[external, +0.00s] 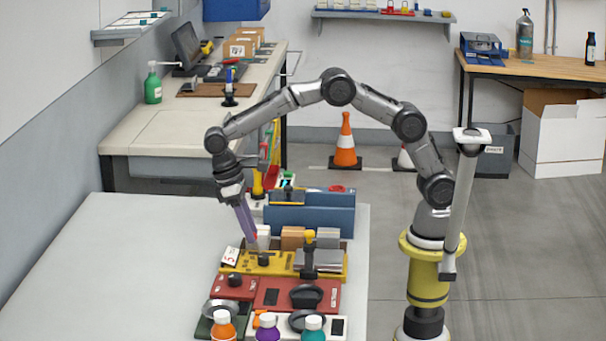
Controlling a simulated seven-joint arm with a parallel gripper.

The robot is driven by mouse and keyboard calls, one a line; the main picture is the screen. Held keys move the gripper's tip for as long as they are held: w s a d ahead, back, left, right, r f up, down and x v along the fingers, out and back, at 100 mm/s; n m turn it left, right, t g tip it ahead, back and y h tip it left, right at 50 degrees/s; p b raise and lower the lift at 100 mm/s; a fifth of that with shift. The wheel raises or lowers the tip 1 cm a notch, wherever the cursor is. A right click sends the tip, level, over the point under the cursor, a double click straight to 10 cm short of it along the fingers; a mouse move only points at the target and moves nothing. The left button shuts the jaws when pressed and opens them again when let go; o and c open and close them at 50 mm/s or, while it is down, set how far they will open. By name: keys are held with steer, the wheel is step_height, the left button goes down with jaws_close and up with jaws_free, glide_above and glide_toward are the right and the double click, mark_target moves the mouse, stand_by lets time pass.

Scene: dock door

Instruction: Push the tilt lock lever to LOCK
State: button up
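My gripper (252,236) points down over the left part of the yellow panel (283,262), beside a small white block (264,233). Its fingers look purple-grey with a bit of red near the tip; from here I cannot tell whether they are open or shut, or touching anything. A black upright lever with a yellow-orange knob (309,237) stands at the right of the yellow panel, apart from my gripper. I cannot tell for sure that it is the tilt lock lever, and no LOCK marking is readable. A dark knob (264,259) sits on the panel near my gripper.
Red panels (270,308) with black knobs lie in front of the yellow one. Several capped bottles (267,326) stand at the front edge. A blue bin (330,219) stands behind. The white table (120,270) is clear at the left.

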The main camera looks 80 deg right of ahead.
steer(key=shift+o, duration=0.7)
steer(key=v, duration=1.4)
